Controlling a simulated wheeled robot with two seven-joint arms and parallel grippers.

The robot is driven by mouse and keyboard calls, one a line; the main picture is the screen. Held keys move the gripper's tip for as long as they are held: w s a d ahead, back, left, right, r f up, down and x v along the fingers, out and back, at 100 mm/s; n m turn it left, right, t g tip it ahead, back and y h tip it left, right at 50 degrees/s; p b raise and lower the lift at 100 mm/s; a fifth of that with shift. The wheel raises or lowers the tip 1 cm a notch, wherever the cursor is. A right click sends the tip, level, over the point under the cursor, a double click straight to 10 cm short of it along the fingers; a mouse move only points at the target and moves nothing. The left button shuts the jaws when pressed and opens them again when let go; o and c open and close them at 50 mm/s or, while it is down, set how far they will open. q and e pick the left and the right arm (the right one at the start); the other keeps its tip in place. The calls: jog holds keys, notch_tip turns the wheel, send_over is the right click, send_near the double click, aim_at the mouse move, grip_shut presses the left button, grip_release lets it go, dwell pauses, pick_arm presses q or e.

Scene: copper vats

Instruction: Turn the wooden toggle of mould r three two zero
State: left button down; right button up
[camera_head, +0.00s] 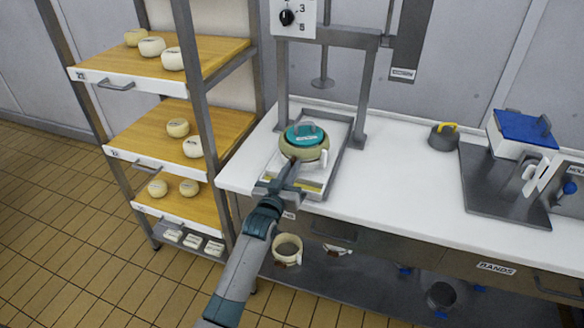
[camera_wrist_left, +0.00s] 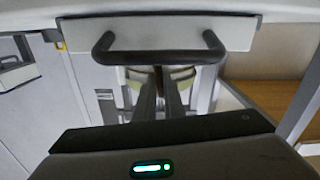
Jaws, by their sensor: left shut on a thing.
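A round cream mould (camera_head: 313,153) with a teal lid (camera_head: 305,134) stands on the tray under the press. A small white piece shows at its right side, and I can read no number on it. My left gripper (camera_head: 290,168) reaches the mould's front from below and is shut at its side. The wooden toggle is hidden by the fingers. In the left wrist view the fingers (camera_wrist_left: 160,85) run away from me, with cream parts of the mould (camera_wrist_left: 182,74) on both sides of their far end. My right gripper is not in view.
A dark bar handle (camera_wrist_left: 160,48) crosses the wrist view above the fingers. The press frame (camera_head: 364,95) stands around the mould. A rack with cheeses on wooden shelves (camera_head: 222,52) is at left.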

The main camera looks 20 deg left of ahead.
pick_arm(q)
jog(key=n+p, duration=0.1)
jog(key=n, duration=0.5)
jog(key=shift+a, duration=0.15)
jog(key=n+p, duration=0.1)
jog(key=n, duration=0.3)
jog(key=shift+n, duration=0.3)
jog(key=n, duration=0.4)
jog(key=shift+a+f, duration=0.1)
jog(key=shift+f, duration=0.05)
jog(key=shift+n+p, duration=0.3)
jog(key=shift+n, duration=0.6)
jog(key=shift+f, duration=0.1)
jog(key=c, duration=1.8)
grip_release()
jog(key=shift+c, duration=0.2)
